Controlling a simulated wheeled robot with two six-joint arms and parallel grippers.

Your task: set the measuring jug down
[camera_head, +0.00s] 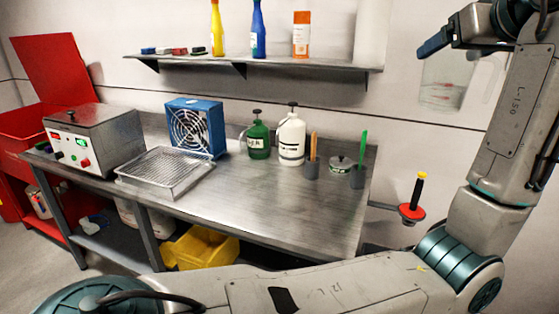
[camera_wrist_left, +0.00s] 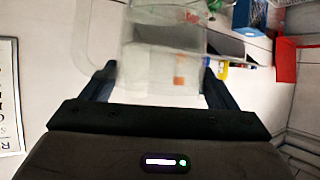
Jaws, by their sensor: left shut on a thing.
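The clear measuring jug (camera_head: 446,82) with reddish markings is at the upper right of the head view, high in front of the wall and apart from the bench. My left gripper (camera_head: 437,42) is shut on it near its top. In the left wrist view the see-through jug (camera_wrist_left: 160,65) sits between the two dark fingers of the left gripper (camera_wrist_left: 158,78), its handle to the left. The metal workbench (camera_head: 290,210) is lower left of the jug. My right gripper is not in view.
The bench's front middle and right are bare. Along its back stand a blue fan (camera_head: 195,128), green jug (camera_head: 257,140), white jug (camera_head: 291,138) and cups with tools. A wire tray (camera_head: 165,172) and grey box (camera_head: 95,138) are left. A shelf (camera_head: 270,62) holds bottles.

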